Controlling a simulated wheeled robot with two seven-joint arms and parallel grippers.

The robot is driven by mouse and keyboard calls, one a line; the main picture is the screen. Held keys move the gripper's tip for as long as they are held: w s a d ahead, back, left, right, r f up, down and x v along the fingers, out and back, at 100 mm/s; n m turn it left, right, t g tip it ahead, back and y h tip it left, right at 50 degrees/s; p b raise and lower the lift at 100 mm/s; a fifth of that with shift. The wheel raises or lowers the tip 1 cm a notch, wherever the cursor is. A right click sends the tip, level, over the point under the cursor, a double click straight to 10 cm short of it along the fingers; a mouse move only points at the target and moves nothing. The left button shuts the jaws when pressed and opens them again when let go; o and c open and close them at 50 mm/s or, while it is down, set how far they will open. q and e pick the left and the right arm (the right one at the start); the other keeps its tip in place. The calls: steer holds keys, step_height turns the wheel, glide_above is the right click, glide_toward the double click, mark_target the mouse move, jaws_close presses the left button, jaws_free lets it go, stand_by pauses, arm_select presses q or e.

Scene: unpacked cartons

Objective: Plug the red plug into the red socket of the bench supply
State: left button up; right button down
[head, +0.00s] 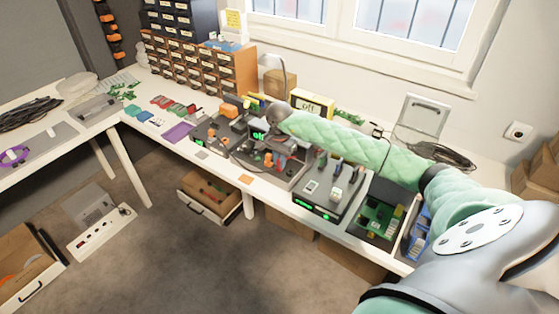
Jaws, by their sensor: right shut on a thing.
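My right arm reaches in from the right across the bench, and its gripper (284,151) is low over the middle of the bench. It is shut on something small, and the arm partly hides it. I take the held thing to be the red plug, but its shape and colour are too small to tell. A dark unit with a green "off" display (259,135) stands beside the gripper and looks like the bench supply. Small orange-red parts (268,160) show just below. I cannot make out the red socket. My left gripper is not in view.
A yellow device (312,104) reading "off" stands behind the arm. A grey tray with green lights (316,210) and a green circuit board (380,218) lie to the right. Drawer cabinets (232,72) stand at the back left. An open drawer (211,197) juts out below the bench.

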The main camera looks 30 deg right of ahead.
steer(key=c, duration=1.3)
jaws_free()
